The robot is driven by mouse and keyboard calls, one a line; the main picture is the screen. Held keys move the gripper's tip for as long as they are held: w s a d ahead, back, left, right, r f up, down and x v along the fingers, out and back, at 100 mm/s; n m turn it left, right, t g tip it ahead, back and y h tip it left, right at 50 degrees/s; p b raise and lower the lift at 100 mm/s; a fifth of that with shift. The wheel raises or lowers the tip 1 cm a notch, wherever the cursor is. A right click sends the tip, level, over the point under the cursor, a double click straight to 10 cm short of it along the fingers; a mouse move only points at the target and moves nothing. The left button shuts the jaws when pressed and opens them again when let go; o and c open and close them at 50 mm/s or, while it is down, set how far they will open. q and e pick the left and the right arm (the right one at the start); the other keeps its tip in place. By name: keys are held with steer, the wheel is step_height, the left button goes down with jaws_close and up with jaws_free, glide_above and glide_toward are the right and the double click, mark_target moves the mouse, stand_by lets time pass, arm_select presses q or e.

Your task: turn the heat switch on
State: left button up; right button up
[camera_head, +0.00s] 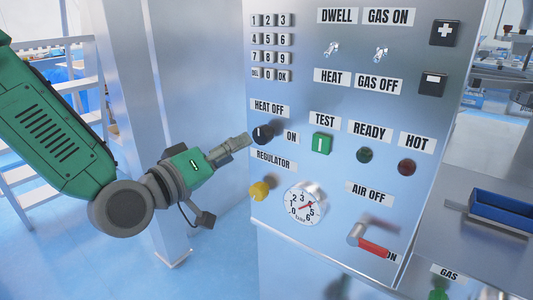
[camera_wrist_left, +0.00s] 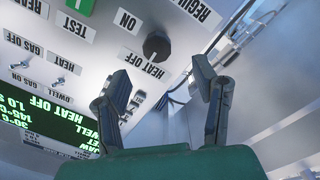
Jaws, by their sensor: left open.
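The heat switch is a black round knob (camera_head: 263,134) on the steel panel, between the labels HEAT OFF and ON. It also shows in the left wrist view (camera_wrist_left: 157,44), where a small light mark on it faces the HEAT OFF label. My left gripper (camera_head: 243,144) is just left of the knob, pointing at it. In the left wrist view its two fingers (camera_wrist_left: 161,82) are spread apart with nothing between them, and the knob lies beyond their tips. A touch on the knob is not visible. My right gripper is in neither view.
A yellow regulator knob (camera_head: 260,190) and a gauge (camera_head: 304,202) sit below the switch. A green TEST button (camera_head: 321,143) is to its right, and a red-handled air lever (camera_head: 370,243) lower right. A green-lit display (camera_wrist_left: 45,115) reads HEAT OFF. A steel post (camera_head: 150,110) stands left.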

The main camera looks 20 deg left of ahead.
mark_target(261, 139)
arm_select(q)
steer(key=x, duration=0.3)
steer(key=d+x, duration=0.1)
steer(key=x, duration=0.4)
steer(key=shift+d+r, duration=0.15)
steer(key=shift+d, duration=0.3)
steer(key=shift+w+d, duration=0.1)
steer(key=shift+d, duration=0.2)
steer(key=shift+a, duration=0.15)
steer(key=a, duration=0.3)
steer(key=shift+w+a, duration=0.1)
steer(key=shift+a, duration=0.1)
steer(key=c, duration=1)
steer(key=shift+s+d, duration=0.25)
steer(key=shift+d, duration=0.45)
steer(key=shift+c, duration=0.6)
steer(key=shift+d, duration=0.3)
steer(key=shift+w+f, duration=0.15)
steer(key=shift+f, duration=0.1)
steer(key=shift+c, duration=0.2)
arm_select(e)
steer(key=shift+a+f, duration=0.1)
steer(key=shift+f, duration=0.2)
arm_select(q)
steer(key=shift+a, duration=0.15)
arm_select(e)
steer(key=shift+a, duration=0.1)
